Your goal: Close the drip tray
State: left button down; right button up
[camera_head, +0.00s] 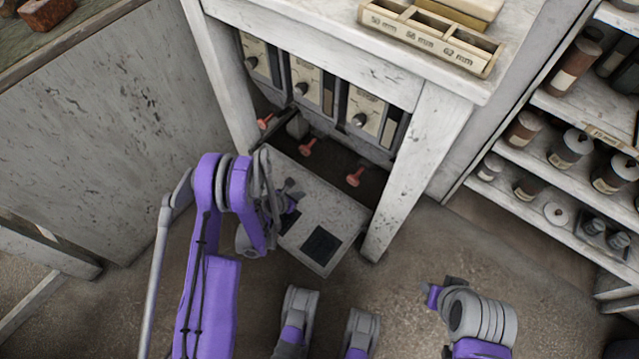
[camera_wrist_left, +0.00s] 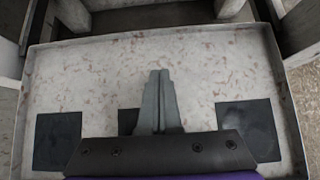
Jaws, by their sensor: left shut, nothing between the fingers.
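The drip tray (camera_head: 318,211) is a pale, speckled, shallow tray with dark square pads, pulled out at floor level below the dispenser cabinet. Its inner end lies between the cabinet's front legs. It fills most of the left wrist view (camera_wrist_left: 95,80), with its rim on the far side and both sides. My left gripper (camera_head: 291,187) is over the tray's outer part, its fingers shut and empty. In the left wrist view the closed fingers (camera_wrist_left: 160,75) point across the tray; I cannot tell whether they touch it. My right gripper (camera_head: 433,294) is off to the right, its fingers unclear.
The cabinet's right leg (camera_head: 415,165) stands close beside the tray. Red taps (camera_head: 355,177) jut out above the tray's inner end. A shelf unit with jars (camera_head: 571,148) stands at the right. A worn panel (camera_head: 110,115) is at the left. Floor (camera_head: 420,250) is open at front right.

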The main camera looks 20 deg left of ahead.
aim_at(323, 181)
pick_arm(q)
jog(key=b+x, duration=0.2)
jog(key=x, duration=0.7)
jog(key=shift+w+d+f, duration=0.15)
jog(key=shift+f, duration=0.05)
jog(key=shift+w+d+b, duration=0.2)
jog(key=shift+w, duration=0.4)
jog(key=shift+w+d+b, duration=0.2)
jog(key=shift+w+b, duration=0.05)
jog(key=shift+w, duration=0.4)
jog(key=shift+w+d+b, duration=0.2)
jog(key=shift+w+d, duration=0.05)
jog(key=shift+w, duration=0.35)
pick_arm(e)
jog(key=x, duration=0.2)
jog(key=shift+s+f, duration=0.15)
jog(key=shift+f, duration=0.3)
pick_arm(q)
jog(key=shift+w+r, duration=0.1)
jog(key=shift+w, duration=0.05)
